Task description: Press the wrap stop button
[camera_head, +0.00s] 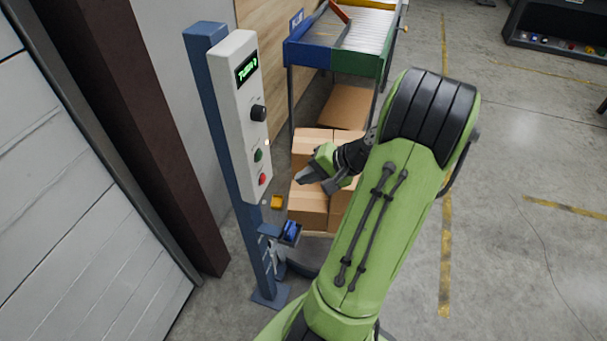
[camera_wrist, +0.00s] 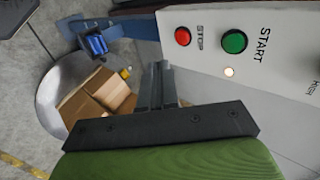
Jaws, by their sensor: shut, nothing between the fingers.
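The red stop button (camera_head: 262,179) is the lowest control on a light control panel (camera_head: 234,120) fixed to a blue post. In the wrist view the red button (camera_wrist: 183,36) sits beside the printed word STOP, with the green START button (camera_wrist: 234,41) next to it. A green button (camera_head: 258,155) and a black knob (camera_head: 258,113) show above the red one in the head view. My gripper (camera_head: 309,177) is shut and empty, to the right of the panel and roughly level with the red button. In the wrist view my gripper (camera_wrist: 159,68) is just beside the panel, apart from the red button.
Stacked cardboard boxes (camera_head: 309,205) stand behind my gripper on a round turntable (camera_wrist: 48,97). A small holder with blue items (camera_head: 290,231) is on the post below the panel. A roller conveyor (camera_head: 362,30) is at the back. Open floor lies to the right.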

